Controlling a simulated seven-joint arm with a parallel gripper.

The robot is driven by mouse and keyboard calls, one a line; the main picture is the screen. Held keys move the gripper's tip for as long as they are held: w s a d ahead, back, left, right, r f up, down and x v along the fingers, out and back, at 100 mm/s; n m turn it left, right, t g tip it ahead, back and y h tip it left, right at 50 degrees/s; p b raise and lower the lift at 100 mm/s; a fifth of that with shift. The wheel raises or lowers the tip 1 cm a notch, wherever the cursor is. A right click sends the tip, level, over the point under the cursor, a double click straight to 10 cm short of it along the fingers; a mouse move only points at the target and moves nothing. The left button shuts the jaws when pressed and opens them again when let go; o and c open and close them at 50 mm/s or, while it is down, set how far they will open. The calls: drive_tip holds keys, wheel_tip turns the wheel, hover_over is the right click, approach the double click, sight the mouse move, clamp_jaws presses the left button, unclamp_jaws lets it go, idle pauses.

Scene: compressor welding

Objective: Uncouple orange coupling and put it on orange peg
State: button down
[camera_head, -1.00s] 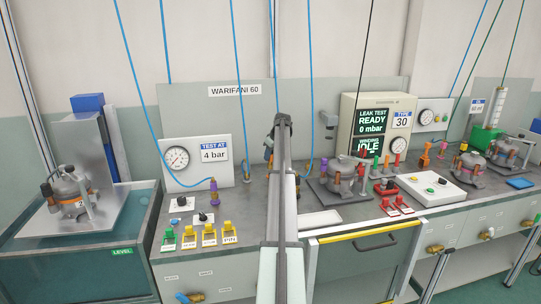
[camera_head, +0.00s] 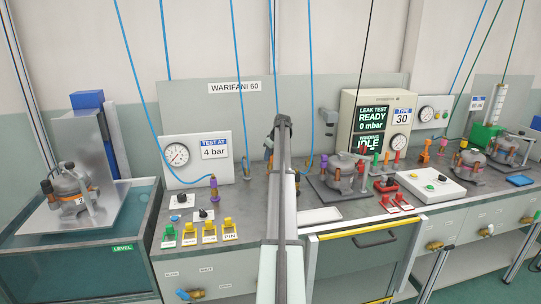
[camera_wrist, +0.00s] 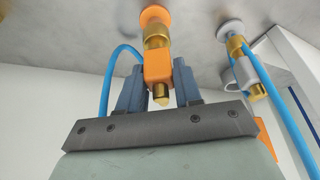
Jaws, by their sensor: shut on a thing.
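In the wrist view, my gripper (camera_wrist: 159,72) has its two grey-blue fingers on either side of an orange coupling (camera_wrist: 157,64) with a brass tip, and is shut on it. An orange disc-shaped peg base (camera_wrist: 154,15) stands on the grey bench surface, with a brass part between it and the coupling. The coupling lines up with this peg; how far it is seated I cannot tell. A blue hose (camera_wrist: 117,52) curves beside the fingers. In the head view, my own arm hides most of the gripper and the coupling.
A grey peg and coupling (camera_wrist: 242,68) with its own blue hose stand close to the right in the wrist view. In the head view, a purple coupling (camera_head: 214,188) stands left on the bench, and a compressor (camera_head: 344,172) sits on a plate right of my arm.

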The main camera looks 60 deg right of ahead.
drive_tip(key=shift+f, duration=0.2)
drive_tip(key=c, duration=0.7)
unclamp_jaws()
drive_tip(key=v, duration=1.3)
drive_tip(key=shift+s+r, duration=0.2)
drive_tip(key=shift+r, duration=0.15)
